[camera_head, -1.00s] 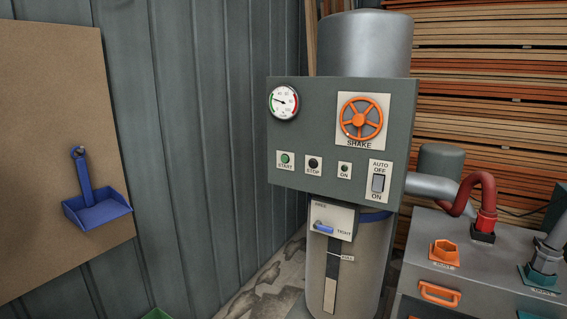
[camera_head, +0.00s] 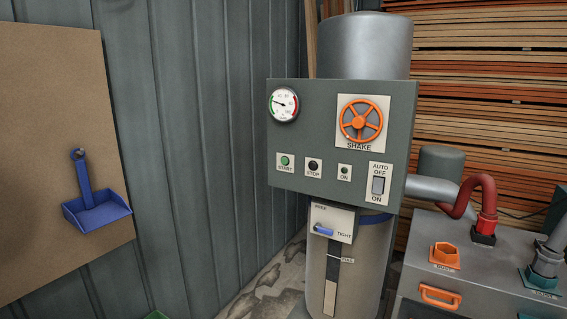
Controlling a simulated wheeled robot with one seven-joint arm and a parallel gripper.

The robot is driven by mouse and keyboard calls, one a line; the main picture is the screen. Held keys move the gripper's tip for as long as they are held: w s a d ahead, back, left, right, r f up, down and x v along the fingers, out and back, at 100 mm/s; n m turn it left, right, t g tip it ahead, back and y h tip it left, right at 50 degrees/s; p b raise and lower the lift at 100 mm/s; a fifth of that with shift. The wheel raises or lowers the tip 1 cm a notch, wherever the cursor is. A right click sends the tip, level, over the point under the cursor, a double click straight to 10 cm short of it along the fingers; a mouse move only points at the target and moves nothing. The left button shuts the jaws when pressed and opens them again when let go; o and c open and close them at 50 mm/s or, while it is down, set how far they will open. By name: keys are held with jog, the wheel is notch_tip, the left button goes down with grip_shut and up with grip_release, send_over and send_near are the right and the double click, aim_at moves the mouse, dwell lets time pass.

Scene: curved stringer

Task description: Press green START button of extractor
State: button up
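The green START button (camera_head: 285,161) sits on a small white label plate at the lower left of the extractor's grey-green control panel (camera_head: 318,114). The AUTO/OFF/ON switch (camera_head: 378,185) is at the panel's lower right. A round gauge (camera_head: 283,104) is above START, and the orange SHAKE wheel (camera_head: 361,120) is at the upper right. The extractor's metal cylinder (camera_head: 364,45) stands behind the panel. My gripper is not in view.
A blue dustpan (camera_head: 97,212) hangs on a brown board (camera_head: 60,130) at the left. A grey cabinet (camera_head: 480,262) with a red hose (camera_head: 487,195) and an orange handle (camera_head: 440,296) stands at the right. Stacked boards (camera_head: 490,100) are behind. The space before the panel looks clear.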

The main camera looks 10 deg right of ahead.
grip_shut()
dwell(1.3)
